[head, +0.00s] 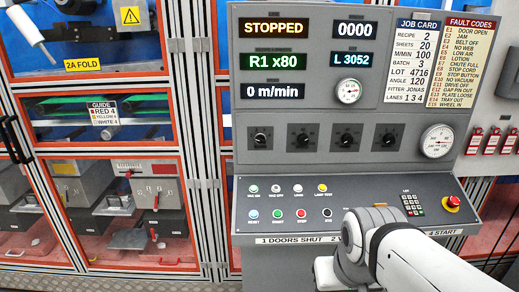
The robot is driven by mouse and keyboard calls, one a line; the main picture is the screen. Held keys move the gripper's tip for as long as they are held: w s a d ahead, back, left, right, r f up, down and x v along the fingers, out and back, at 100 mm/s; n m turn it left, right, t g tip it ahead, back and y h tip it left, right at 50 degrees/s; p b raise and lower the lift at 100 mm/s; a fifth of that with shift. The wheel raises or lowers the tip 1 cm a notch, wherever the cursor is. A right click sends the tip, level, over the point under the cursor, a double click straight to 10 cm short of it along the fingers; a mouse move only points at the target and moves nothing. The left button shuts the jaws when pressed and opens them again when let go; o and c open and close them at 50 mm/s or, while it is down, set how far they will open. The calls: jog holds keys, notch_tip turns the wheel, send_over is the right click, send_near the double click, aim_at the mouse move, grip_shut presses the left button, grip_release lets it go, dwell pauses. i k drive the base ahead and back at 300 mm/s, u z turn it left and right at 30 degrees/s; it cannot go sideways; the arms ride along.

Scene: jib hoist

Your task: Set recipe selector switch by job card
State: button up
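The grey control panel carries a row of several black rotary selector switches. The leftmost switch (260,139) shows a pale pointer mark; its label and exact setting are too small to read. The other switches (304,138) stand to its right. The job card (412,60) reads recipe 2, sheets 20, m/min 100, batch 3. The green display (273,61) reads "R1 x80", and the display above it (274,28) reads "STOPPED". My white arm reaches in from the lower right, over the lower part of the console. My gripper's fingers do not show.
The sloped console has several coloured push buttons (278,214), a keypad (412,205) and a red stop button (452,202). Gauges (437,141) sit on the panel face. Orange-framed machine doors (110,135) stand left. The panel face before the switches is clear.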

aim_at(261, 138)
jog(key=u, duration=0.9)
jog(key=k, duration=0.1)
jog(key=z, duration=1.2)
jog(key=i, duration=0.95)
jog(key=u, duration=0.35)
